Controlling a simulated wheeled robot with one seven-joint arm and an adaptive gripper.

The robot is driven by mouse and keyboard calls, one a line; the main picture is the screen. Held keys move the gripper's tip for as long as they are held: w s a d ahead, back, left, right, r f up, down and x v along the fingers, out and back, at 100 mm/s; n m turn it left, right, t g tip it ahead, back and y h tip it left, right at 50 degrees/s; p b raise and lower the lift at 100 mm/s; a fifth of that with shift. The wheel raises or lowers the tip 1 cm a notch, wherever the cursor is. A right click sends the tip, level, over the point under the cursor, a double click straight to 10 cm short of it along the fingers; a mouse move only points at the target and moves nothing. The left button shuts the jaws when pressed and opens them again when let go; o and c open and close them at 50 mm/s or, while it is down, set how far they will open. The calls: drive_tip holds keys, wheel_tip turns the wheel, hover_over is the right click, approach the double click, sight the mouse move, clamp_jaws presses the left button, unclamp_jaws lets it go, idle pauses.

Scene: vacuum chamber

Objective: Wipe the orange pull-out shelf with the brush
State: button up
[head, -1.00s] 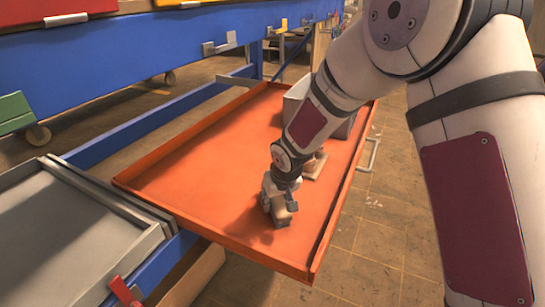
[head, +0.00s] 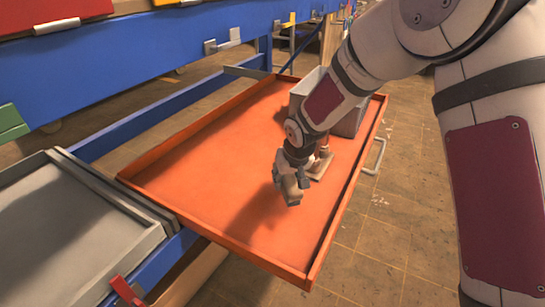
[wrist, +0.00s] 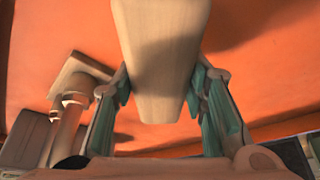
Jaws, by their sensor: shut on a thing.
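The orange pull-out shelf (head: 215,160) is a wide, shallow tray with low raised edges, pulled out from the blue rack. My gripper (head: 291,192) is over its right half, pointing down. In the wrist view, my gripper is shut on a pale, wood-coloured block, the brush (wrist: 162,60), between its green-lined fingers. The brush's bristles cannot be made out, and in the head view the brush is mostly hidden by the gripper. I cannot tell whether it touches the shelf.
A grey bin (head: 350,119) stands at the shelf's far right. A beige object with an upright part (head: 319,168) stands just behind my gripper; it also shows in the wrist view (wrist: 75,95). A grey tray (head: 70,225) lies at left. The shelf's left half is clear.

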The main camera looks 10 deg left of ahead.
drive_tip(key=shift+r+p, duration=1.25)
drive_tip(key=shift+r, duration=0.8)
